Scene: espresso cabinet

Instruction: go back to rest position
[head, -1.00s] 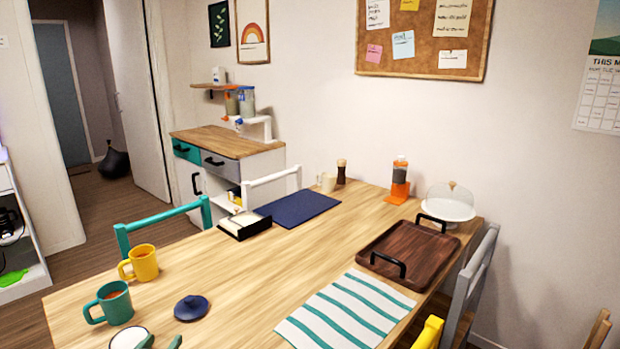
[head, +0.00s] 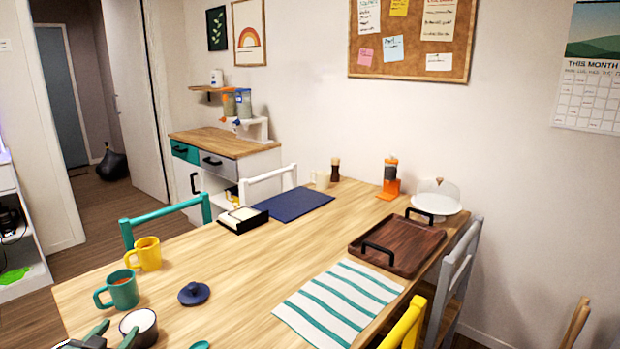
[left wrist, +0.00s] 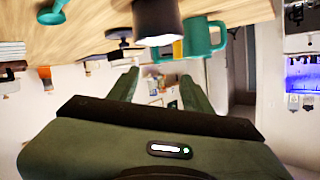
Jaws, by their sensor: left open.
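My left gripper (head: 114,336) shows at the bottom left of the head view, at the table's near side. Its two dark green fingers are apart with nothing between them. In the left wrist view, which is upside down, the open fingers (left wrist: 158,90) show below the dark bowl (left wrist: 157,20), with the teal mug (left wrist: 204,37) behind. My right gripper is not in view.
The teal mug (head: 119,290) and yellow mug (head: 146,253) stand near the gripper. A navy lid (head: 194,294) lies right of the bowl. A striped cloth (head: 338,303) and wooden tray (head: 398,244) lie further right. The middle of the wooden table (head: 240,255) is clear.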

